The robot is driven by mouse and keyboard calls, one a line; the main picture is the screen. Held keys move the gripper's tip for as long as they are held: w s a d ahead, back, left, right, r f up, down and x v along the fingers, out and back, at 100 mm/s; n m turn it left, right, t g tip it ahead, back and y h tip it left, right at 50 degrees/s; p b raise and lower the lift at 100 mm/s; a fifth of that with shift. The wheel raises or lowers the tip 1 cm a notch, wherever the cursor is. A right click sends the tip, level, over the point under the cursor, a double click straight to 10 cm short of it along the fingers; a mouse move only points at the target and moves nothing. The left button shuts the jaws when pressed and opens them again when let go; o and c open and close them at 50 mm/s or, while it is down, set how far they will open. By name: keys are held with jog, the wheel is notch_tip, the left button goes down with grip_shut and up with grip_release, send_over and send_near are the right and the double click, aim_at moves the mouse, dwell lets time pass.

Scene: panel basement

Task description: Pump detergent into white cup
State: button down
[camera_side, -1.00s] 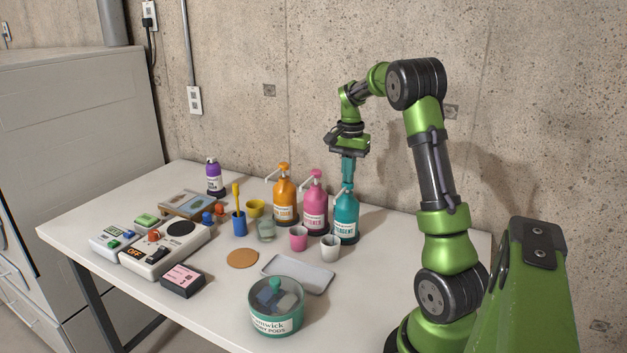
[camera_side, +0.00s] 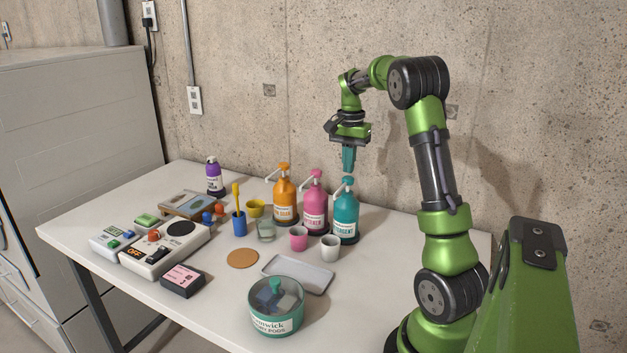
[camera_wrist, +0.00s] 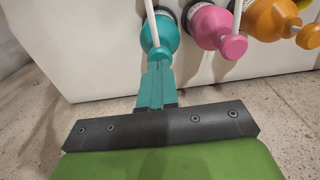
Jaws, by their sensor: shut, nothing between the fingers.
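The teal detergent pump bottle (camera_side: 346,214) stands upright at the right end of a row of pump bottles; its label reads as detergent. Its pump head (camera_side: 347,182) is raised. The white cup (camera_side: 330,248) stands upright in front of it; its contents cannot be made out. My gripper (camera_side: 348,173) is shut and empty, pointing down just above the pump head, with a small gap in the side view. In the wrist view the shut teal fingers (camera_wrist: 157,68) end close to the teal pump head (camera_wrist: 158,53). The white cup is not visible there.
A pink pump bottle (camera_side: 314,203) and an orange one (camera_side: 285,200) stand to the left. A pink cup (camera_side: 299,238) is beside the white cup. The wall is close behind.

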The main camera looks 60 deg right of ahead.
jog(key=shift+r, duration=0.1)
dwell(0.3)
jog(key=shift+r, duration=2.95)
jog(key=a+f+n+t, duration=0.3)
jog(key=a+n, duration=0.5)
jog(key=a, duration=1.3)
jog(key=s+a+n+t+y, duration=0.1)
jog(key=s+a+n+t, duration=0.1)
jog(key=a, duration=0.5)
jog(key=s+a+n+t+y, duration=0.1)
jog(key=s+a+n, duration=0.3)
jog(key=a, duration=0.4)
jog(key=shift+s+a+r+t, duration=0.15)
jog(key=shift+s+r+t, duration=0.1)
jog(key=shift+r+t, duration=0.25)
jog(key=shift+f, duration=0.1)
